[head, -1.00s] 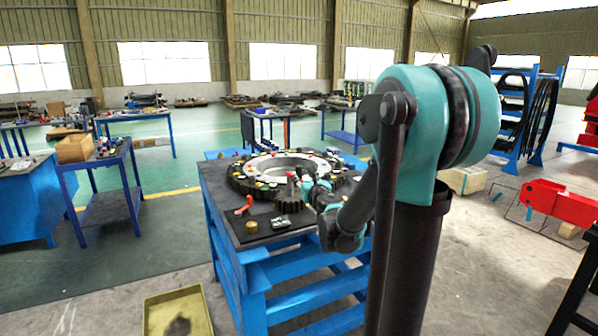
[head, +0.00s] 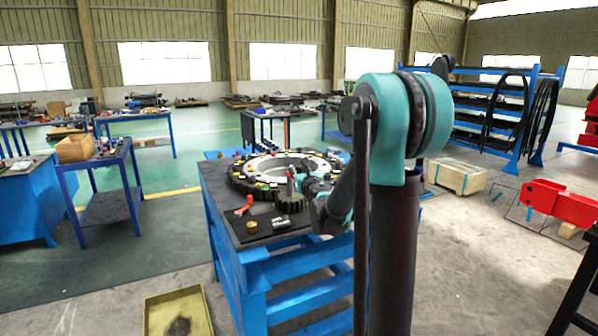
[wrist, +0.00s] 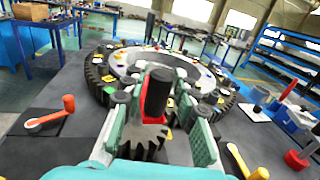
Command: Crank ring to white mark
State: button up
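The toothed ring (head: 240,184) lies flat on the bench, dark outside with a pale inner band (wrist: 125,66) and several coloured marks; I cannot tell which is the white mark. A small dark pinion (wrist: 143,142) sits at the ring's near side. A black upright crank handle (wrist: 157,92) with a red collar rises in front of the ring. My gripper (wrist: 162,108) is open, one finger on each side of the handle, with gaps visible. In the head view my gripper (head: 303,183) is at the ring's near right edge, and my forearm hides part of the ring.
The bench (head: 255,236) also holds an orange-handled crank (head: 244,206) and a brass-coloured cylinder (head: 252,226). A yellow tray (head: 178,312) is on the floor.

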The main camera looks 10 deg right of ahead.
grip_shut()
jog(key=shift+w+d+n+y, duration=0.1)
jog(key=shift+d+n+y, duration=0.25)
jog(key=shift+y, duration=0.15)
